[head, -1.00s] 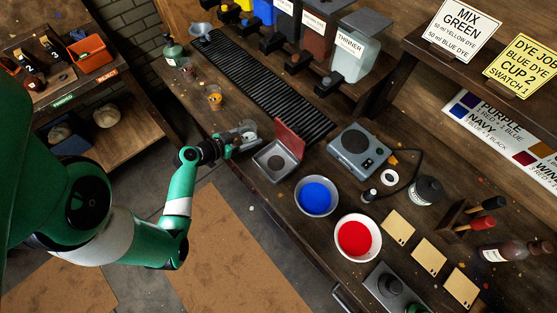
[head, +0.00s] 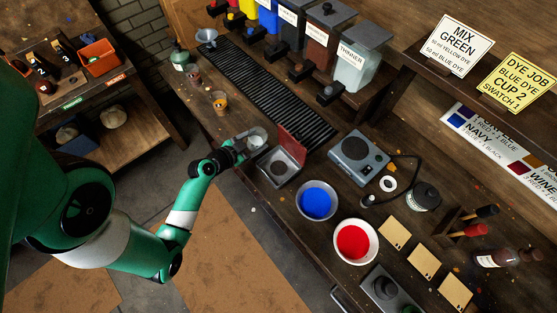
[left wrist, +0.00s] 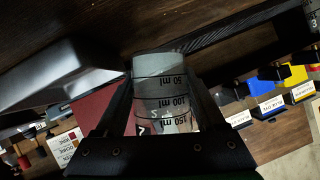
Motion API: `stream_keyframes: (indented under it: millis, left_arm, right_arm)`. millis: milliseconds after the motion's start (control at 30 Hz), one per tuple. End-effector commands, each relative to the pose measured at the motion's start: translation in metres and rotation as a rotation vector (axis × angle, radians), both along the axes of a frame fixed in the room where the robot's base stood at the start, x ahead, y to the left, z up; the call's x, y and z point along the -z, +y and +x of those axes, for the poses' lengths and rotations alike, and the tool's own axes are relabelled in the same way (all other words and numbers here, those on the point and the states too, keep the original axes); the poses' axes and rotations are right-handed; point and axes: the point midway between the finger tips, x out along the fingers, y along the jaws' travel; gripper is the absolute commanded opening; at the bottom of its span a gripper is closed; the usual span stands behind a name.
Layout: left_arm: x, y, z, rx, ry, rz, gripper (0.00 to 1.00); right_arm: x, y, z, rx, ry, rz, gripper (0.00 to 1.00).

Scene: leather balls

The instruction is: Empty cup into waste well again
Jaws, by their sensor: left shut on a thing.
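My left gripper (head: 246,143) is shut on a clear measuring cup (head: 257,138). The cup also shows in the left wrist view (left wrist: 160,98), between the two fingers, with its ml marks inverted in the picture. I cannot tell what is in it. The cup is just left of and beside an open grey box with a raised red lid (head: 291,147). My right gripper is not in view.
A blue bowl (head: 316,201) and a red bowl (head: 354,242) stand right of the box. A blue-grey scale (head: 358,157) is behind them. A black drip grate (head: 265,92) runs under the dye dispensers. A small cup of orange liquid (head: 220,104) stands at the left.

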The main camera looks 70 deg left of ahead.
Motion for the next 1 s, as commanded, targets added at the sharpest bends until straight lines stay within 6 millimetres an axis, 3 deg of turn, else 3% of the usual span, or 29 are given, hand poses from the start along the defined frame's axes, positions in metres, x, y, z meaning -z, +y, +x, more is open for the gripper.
stream_keyframes:
  millis: [333, 733, 800, 1000]
  left_arm:
    - [-0.027, -0.011, 0.006, 0.005, 0.085, 0.151, 0.06]
    - [-0.024, -0.021, 0.012, 0.007, 0.156, 0.278, 0.06]
    - [-0.010, -0.022, 0.013, 0.013, 0.161, 0.294, 0.06]
    - [-0.011, -0.022, 0.012, 0.007, 0.186, 0.340, 0.06]
  right_arm:
    - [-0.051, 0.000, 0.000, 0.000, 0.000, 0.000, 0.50]
    - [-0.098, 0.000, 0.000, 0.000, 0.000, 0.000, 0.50]
    - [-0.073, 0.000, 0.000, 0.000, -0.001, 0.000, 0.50]
    - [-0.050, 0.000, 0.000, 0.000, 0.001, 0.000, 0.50]
